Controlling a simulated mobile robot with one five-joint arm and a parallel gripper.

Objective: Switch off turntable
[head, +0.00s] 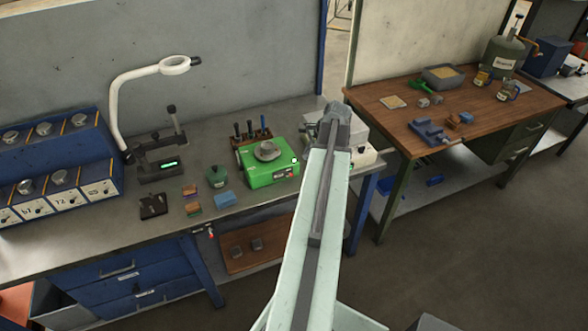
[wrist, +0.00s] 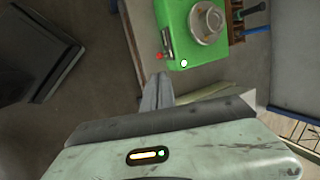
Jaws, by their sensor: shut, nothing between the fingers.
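The turntable is a green box (head: 268,168) with a round grey metal disc on top, standing on the grey workbench. In the wrist view the turntable (wrist: 182,38) is at the top, partly cut off. A small round white knob (wrist: 184,63) sits on its corner, and a red spot (wrist: 159,55) shows on its side. My gripper (wrist: 158,80) is shut and empty, with its fingertips just below the turntable's edge in the wrist picture; I cannot tell the gap in depth. In the head view my arm hides the area right of the turntable and the fingers are not clear.
A white magnifier lamp (head: 140,90), a black gauge stand (head: 160,160), a green pot (head: 216,176) and a blue block (head: 226,199) stand left of the turntable. A tool rack (head: 250,138) is behind it. A pale machine (head: 355,140) stands to its right, partly behind my arm.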

